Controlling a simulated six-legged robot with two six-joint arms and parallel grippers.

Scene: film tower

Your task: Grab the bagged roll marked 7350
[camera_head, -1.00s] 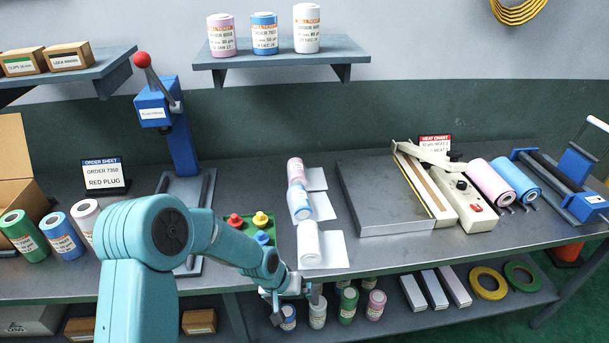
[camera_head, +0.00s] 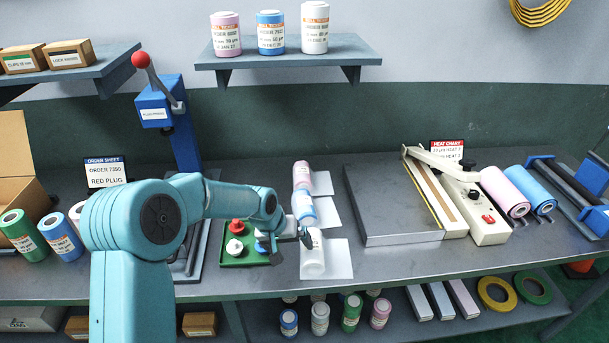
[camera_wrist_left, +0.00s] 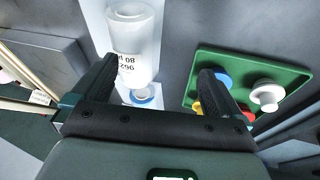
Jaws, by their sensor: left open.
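Three rolls lie in a row on flat white sheets mid-bench: pink (camera_head: 301,176), blue (camera_head: 304,207) and white (camera_head: 313,255). Their numbers are too small to read in the head view, so I cannot tell which is marked 7350. My left gripper (camera_head: 290,236) is open above the bench, between the plug tray and the white roll. In the left wrist view the white roll (camera_wrist_left: 131,50), with an upside-down label, lies ahead of the open jaws (camera_wrist_left: 155,88). A blue roll end (camera_wrist_left: 143,96) shows between the fingers. My right gripper is not in view.
An order sheet (camera_head: 105,172) reads ORDER 7350, RED PLUG. A green tray (camera_head: 238,260) holds coloured plugs, left of the rolls. A blue press (camera_head: 182,140) stands behind it. A metal plate (camera_head: 385,205) and a sealer (camera_head: 455,195) are at right. Several rolls (camera_head: 351,312) stand below.

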